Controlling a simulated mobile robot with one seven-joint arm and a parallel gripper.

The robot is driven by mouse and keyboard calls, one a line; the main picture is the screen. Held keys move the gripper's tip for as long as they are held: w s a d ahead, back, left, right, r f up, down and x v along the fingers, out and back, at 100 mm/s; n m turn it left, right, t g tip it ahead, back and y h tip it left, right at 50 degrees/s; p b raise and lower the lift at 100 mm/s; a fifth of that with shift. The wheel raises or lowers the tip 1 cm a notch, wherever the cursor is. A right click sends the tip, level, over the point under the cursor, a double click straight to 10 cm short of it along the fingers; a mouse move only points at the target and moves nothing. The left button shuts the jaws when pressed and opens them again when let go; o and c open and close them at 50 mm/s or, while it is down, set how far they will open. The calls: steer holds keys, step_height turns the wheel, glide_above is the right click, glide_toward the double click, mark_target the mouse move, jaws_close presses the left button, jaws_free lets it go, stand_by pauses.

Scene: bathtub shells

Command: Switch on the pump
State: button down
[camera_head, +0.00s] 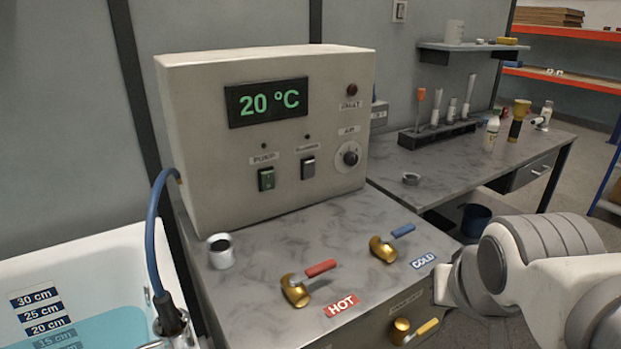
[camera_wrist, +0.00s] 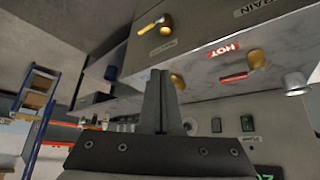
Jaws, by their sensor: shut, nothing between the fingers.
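The control box (camera_head: 225,110) stands on the grey counter and its display reads 20 ºC. The switch labelled PUMP (camera_head: 266,179) is a dark green rocker low on its front, under a small dark lamp (camera_head: 264,146). It also shows in the wrist view (camera_wrist: 247,123), where the scene is upside down. A second, grey rocker switch (camera_head: 308,167) is just to its right. My gripper (camera_wrist: 160,76) is shut and empty in the wrist view, apart from the box. In the head view only my arm shows, at the lower right; the gripper is out of frame.
The brass HOT valve (camera_head: 296,290) with a red lever and the COLD valve (camera_head: 383,249) with a blue lever stand on the counter before the box. A white cup (camera_head: 220,251) and a blue hose (camera_head: 154,235) are at left, beside the water-filled tub (camera_head: 70,262).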

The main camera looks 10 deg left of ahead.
steer(key=w+a+m+t, duration=0.1)
steer(key=w+a+t, duration=0.15)
steer(key=w, duration=0.75)
steer(key=w+a+f+m+t+y, duration=0.1)
steer(key=w+a+y, duration=0.1)
steer(key=w+a, duration=0.1)
steer(key=w+a+f+m+t+y, duration=0.1)
steer(key=w+a+f+y, duration=0.1)
steer(key=w+a, duration=0.1)
steer(key=w+a+f+m+t+y, duration=0.1)
steer(key=w+a+y, duration=0.1)
steer(key=a, duration=0.3)
steer(key=shift+x, duration=0.95)
steer(key=a+y, duration=0.1)
steer(key=a+m+t+y, duration=0.1)
steer(key=a, duration=0.1)
steer(key=a+m+y, duration=0.1)
steer(key=shift+w+a+f, duration=0.1)
steer(key=shift+w+a, duration=0.05)
steer(key=shift+w, duration=0.2)
steer(key=a+m+y, duration=0.1)
steer(key=r+m+t+y, duration=0.1)
steer(key=a+r+m+t+y, duration=0.1)
steer(key=shift+s+a+m, duration=0.3)
steer(key=shift+w+a+r, duration=0.1)
